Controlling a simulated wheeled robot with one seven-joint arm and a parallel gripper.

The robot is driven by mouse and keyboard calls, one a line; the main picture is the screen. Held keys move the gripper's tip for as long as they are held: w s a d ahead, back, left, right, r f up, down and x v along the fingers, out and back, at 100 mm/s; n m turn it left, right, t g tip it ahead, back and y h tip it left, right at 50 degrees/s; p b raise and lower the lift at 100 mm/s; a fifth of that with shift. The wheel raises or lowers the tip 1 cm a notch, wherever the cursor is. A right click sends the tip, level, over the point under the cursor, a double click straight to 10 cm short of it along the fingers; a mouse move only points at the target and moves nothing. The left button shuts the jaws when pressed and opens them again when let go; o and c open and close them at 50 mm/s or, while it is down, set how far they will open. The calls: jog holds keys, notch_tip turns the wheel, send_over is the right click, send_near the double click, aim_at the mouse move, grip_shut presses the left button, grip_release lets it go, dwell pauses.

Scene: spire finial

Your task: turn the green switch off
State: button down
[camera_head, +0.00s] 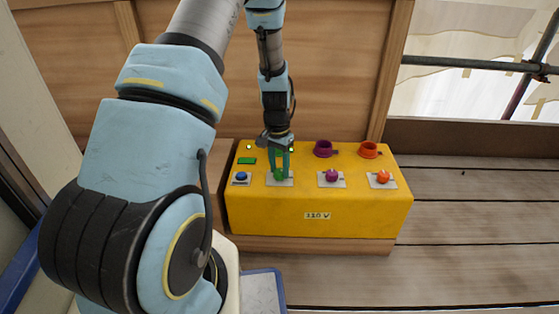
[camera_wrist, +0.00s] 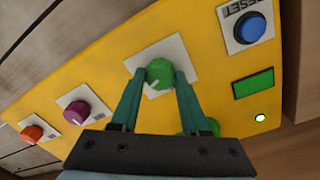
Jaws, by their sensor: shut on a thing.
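The green switch (camera_wrist: 159,73) is a round knob with a white pointer mark on a pale square plate (camera_wrist: 177,51), on top of the yellow box (camera_head: 316,212). In the head view the green switch (camera_head: 280,175) is partly covered by my fingers. My gripper (camera_head: 279,172) points down at it from above. In the wrist view the two teal fingers of my gripper (camera_wrist: 156,80) sit on either side of the knob, shut on it. The white mark points toward the lower left in the wrist view.
A purple knob (camera_head: 332,176) and an orange knob (camera_head: 383,176) sit to the right, with purple (camera_head: 323,149) and orange (camera_head: 368,150) sockets behind. A blue reset button (camera_head: 241,177) and a green panel (camera_head: 246,161) are left. A wooden wall (camera_head: 200,90) stands behind.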

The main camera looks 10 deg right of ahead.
jog(key=n+p, duration=0.1)
jog(key=n, duration=0.1)
jog(key=n+p, duration=0.1)
jog(key=p, duration=0.1)
jog(key=shift+r+n+p, duration=0.3)
jog(key=shift+n, duration=0.1)
jog(key=n+p, duration=0.3)
jog(key=shift+n, duration=0.3)
jog(key=n+p, duration=0.2)
jog(key=n, duration=0.1)
jog(key=shift+f+n+t, duration=0.1)
jog(key=shift+n+t, duration=0.2)
jog(key=shift+f+n+p, duration=0.1)
jog(key=shift+n+p, duration=1.05)
jog(key=shift+n, duration=0.45)
jog(key=shift+c, duration=2)
grip_release()
jog(key=shift+f, duration=0.1)
